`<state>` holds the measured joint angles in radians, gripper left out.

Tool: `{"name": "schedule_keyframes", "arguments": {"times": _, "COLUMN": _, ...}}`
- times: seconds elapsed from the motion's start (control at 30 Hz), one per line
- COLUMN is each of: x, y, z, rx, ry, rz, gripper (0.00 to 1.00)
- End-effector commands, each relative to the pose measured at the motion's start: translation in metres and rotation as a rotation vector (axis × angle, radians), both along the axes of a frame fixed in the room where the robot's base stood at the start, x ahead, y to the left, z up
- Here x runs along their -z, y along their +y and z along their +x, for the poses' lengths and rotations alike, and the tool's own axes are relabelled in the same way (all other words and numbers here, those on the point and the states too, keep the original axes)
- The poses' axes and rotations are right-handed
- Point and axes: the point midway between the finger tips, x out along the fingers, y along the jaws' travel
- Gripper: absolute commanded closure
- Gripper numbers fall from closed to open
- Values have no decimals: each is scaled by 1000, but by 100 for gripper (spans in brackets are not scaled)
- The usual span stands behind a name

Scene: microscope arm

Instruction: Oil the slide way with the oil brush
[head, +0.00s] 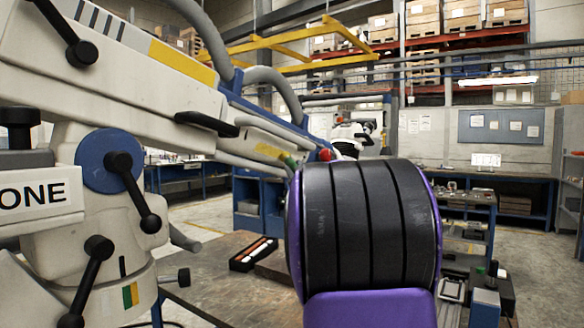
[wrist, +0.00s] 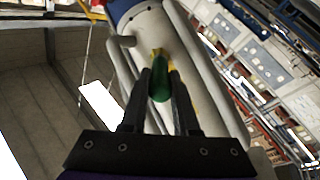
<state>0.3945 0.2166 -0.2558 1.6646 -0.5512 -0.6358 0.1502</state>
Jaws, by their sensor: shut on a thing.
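The oil brush (wrist: 160,84) has a green handle and a yellowish tip. My gripper (wrist: 160,92) is shut on the green handle in the wrist view, with the tip pointing away from me. The tip overlaps the pale microscope arm (wrist: 150,38); I cannot tell whether they touch. In the head view the pale microscope arm (head: 165,75) slopes down to the right, and the brush's green handle (head: 289,161) shows small near its lower end. My own black and purple arm link hides the gripper there. I cannot clearly make out which surface is the slide way.
Black clamp levers stick out of the microscope arm's joints at the left. A dark tray (head: 254,254) with small items lies on the worktable (head: 215,285) below. A cluttered bench (head: 470,197) stands at the right. Open floor shows beyond the table.

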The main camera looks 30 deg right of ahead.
Motion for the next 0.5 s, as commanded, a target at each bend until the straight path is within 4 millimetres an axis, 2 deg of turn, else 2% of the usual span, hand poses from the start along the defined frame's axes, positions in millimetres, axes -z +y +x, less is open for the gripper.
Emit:
{"name": "schedule_keyframes", "arguments": {"times": 0.23, "x": 1, "y": 2, "z": -2, "rx": -3, "ry": -4, "rz": -2, "gripper": 100}}
{"name": "schedule_keyframes", "arguments": {"times": 0.5, "x": 17, "y": -4, "z": -23, "rx": 0, "ry": -3, "rz": -2, "gripper": 100}}
